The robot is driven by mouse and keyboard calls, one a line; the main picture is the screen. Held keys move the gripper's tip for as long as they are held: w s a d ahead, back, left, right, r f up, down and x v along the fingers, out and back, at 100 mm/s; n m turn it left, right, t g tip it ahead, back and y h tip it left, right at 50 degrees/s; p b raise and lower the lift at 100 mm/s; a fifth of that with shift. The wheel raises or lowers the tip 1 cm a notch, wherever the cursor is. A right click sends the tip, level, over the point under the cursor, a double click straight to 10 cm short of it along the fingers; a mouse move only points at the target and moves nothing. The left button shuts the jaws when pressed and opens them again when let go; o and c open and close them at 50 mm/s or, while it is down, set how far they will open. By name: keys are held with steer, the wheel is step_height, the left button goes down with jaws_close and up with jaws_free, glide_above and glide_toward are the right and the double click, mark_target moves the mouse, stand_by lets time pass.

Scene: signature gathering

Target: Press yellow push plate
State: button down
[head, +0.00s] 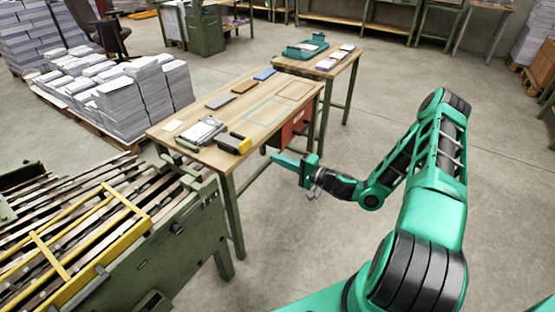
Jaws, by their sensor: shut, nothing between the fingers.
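A black device with a yellow end plate (245,146) lies at the near edge of the wooden table (185,140); this looks like the push plate, though the view is too small to be sure. My gripper (274,157) is shut and empty. Its fingers point left, toward the table's near side, and it appears a little to the right of the yellow plate in the picture, apart from it. The real depth between them cannot be told.
A red box (293,126) hangs at the table's right side, close behind my gripper. A grey clamp-like item (203,132) lies left of the device. A green machine with yellow rails (95,240) stands at the left. The floor (290,245) below my arm is clear.

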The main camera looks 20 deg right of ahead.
mark_target(247, 145)
steer(key=x, duration=1.1)
steer(key=shift+w+a, duration=0.1)
steer(key=x, duration=0.3)
steer(key=shift+w+a, duration=0.1)
steer(key=shift+w+r, duration=0.1)
steer(key=shift+r, duration=0.1)
steer(key=shift+a+r, duration=0.2)
steer(key=shift+a, duration=0.05)
steer(key=shift+d+f, duration=0.25)
steer(key=shift+d, duration=0.05)
steer(key=v, duration=1.4)
steer(key=shift+s+f, duration=0.2)
steer(key=shift+s, duration=0.05)
steer(key=shift+d, duration=0.15)
